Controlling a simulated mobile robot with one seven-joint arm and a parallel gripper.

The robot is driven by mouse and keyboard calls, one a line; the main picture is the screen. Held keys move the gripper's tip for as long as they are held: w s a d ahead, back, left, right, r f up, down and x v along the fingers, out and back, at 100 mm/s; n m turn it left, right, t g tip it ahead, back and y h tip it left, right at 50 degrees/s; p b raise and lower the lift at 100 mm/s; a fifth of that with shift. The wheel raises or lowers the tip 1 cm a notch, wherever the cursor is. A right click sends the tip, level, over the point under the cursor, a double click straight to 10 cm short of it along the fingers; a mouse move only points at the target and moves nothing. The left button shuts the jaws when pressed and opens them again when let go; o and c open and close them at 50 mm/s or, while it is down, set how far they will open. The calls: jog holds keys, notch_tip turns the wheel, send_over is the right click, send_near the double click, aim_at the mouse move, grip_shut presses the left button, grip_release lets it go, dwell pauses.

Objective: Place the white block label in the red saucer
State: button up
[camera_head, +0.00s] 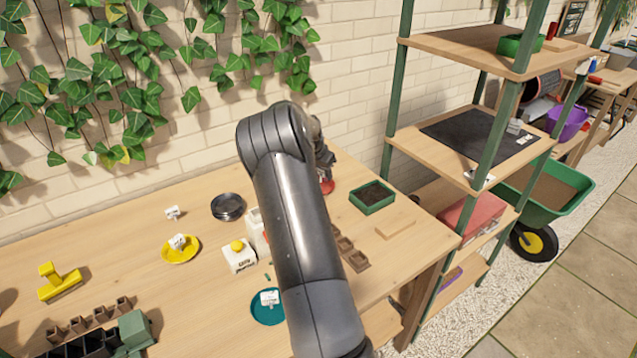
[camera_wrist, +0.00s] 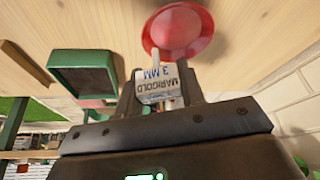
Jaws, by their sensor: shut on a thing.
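The white block label (camera_wrist: 158,82), with the printed words "MARIGOLD 3 MM", is held between the two dark fingers of my gripper (camera_wrist: 162,90) in the wrist view. The red saucer (camera_wrist: 172,30) is just beyond the label, whose edge overlaps the saucer in that view. I cannot tell whether the label touches it. In the head view only a small part of the red saucer (camera_head: 327,187) shows beside my arm, which hides the label and most of my gripper.
A green tray of soil (camera_head: 372,196) and a wooden block (camera_head: 395,225) lie right of the saucer. Black saucers (camera_head: 228,206), a yellow saucer (camera_head: 168,256) and a teal saucer (camera_head: 262,316) are to the left. A shelf (camera_head: 440,158) stands at right, a brick wall behind.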

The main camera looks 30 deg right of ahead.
jog(key=shift+w+a+f, duration=0.3)
jog(key=shift+w+f, duration=0.15)
jog(key=shift+w, duration=0.1)
jog(key=shift+f, duration=1.95)
jog(key=shift+f, duration=0.1)
jog(key=shift+f, duration=0.15)
jog(key=o, duration=1)
jog(key=shift+c, duration=0.2)
